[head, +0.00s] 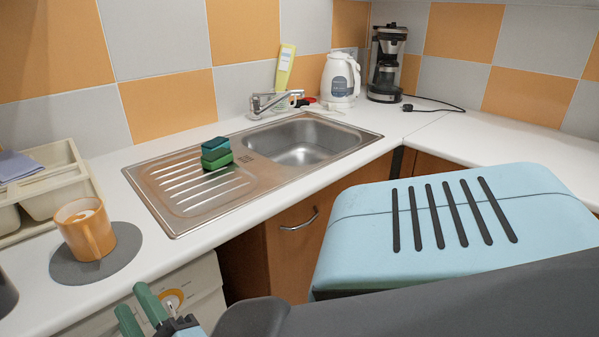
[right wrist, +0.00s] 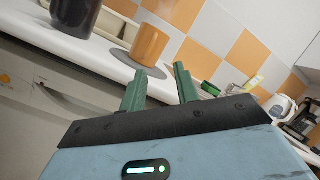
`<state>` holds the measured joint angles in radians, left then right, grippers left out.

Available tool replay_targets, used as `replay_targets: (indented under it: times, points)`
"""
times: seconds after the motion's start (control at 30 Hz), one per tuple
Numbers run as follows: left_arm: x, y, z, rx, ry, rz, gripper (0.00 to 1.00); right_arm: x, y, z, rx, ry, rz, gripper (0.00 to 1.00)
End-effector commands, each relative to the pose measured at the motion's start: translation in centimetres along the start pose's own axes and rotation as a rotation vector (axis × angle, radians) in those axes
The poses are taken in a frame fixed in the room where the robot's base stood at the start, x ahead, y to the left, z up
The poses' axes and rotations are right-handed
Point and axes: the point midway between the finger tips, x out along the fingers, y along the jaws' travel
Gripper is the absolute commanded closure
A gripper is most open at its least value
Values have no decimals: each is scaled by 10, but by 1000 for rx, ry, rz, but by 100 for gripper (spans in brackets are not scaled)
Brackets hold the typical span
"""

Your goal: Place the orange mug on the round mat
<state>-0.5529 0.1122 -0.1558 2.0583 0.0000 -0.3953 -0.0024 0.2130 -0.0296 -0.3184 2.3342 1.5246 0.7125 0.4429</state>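The orange mug (head: 86,229) stands upright on the round grey mat (head: 112,262) on the counter at the left of the head view. In the right wrist view the mug (right wrist: 149,46) also rests on the mat (right wrist: 125,58). My right gripper (head: 137,306) is at the bottom of the head view, in front of the counter edge and below the mug. Its green fingers (right wrist: 160,85) are spread apart with nothing between them, and they do not touch the mug. My left gripper is not in view.
A cream dish rack (head: 65,190) with a blue cloth stands behind the mug. A dark container (right wrist: 77,14) stands near the mug. A steel sink (head: 300,140) with stacked sponges (head: 216,153) on its drainer lies to the right. A kettle (head: 340,80) and coffee maker (head: 388,62) are farther back.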

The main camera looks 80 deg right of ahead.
Motion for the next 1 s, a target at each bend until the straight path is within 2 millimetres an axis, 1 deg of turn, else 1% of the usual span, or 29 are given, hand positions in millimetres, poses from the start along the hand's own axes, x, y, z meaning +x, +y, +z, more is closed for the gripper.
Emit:
replay_targets:
  times: [0.03, 0.07, 0.1, 0.17, 0.2, 0.27, 0.3, 0.37, 0.4, 0.47, 0.5, 0.57, 0.6, 0.7, 0.73, 0.8, 0.83, 0.9, 1.0]
  points:
    - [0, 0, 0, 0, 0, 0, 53, -13, 10, -7, -150, -54, 27, 69]
    - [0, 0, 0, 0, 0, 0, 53, -21, 17, -9, -241, -94, 42, 69]
    - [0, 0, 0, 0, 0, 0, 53, -32, 27, -12, -363, -148, 69, 69]
    - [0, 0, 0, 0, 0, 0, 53, -51, 43, -19, -545, -235, 119, 69]
    - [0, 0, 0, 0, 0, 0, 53, -66, 56, -25, -666, -297, 160, 69]
    - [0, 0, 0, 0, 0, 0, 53, -90, 76, -38, -843, -393, 231, 69]
    - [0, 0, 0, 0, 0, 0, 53, -109, 90, -48, -960, -460, 284, 69]
    - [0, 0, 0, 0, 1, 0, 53, -140, 109, -67, -1130, -567, 373, 69]
    - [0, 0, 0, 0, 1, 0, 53, -162, 120, -83, -1239, -641, 438, 69]
    - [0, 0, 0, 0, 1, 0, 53, -198, 134, -110, -1397, -759, 544, 69]
    - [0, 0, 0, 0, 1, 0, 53, -224, 141, -129, -1497, -842, 619, 69]
    - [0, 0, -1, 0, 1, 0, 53, -262, 145, -160, -1634, -967, 734, 69]
    - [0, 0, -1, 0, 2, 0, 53, -286, 145, -180, -1713, -1046, 806, 69]
    - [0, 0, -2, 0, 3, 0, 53, -336, 136, -223, -1864, -1222, 963, 69]
    - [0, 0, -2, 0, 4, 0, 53, -348, 133, -233, -1898, -1265, 1001, 69]
    - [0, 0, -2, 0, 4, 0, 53, -369, 124, -252, -1959, -1349, 1075, 69]
    - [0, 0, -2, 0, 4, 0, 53, -376, 121, -259, -1978, -1376, 1099, 69]
    - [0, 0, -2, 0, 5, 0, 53, -386, 115, -268, -2007, -1421, 1137, 69]
    - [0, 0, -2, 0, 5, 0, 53, -392, 112, -274, -2026, -1448, 1158, 69]
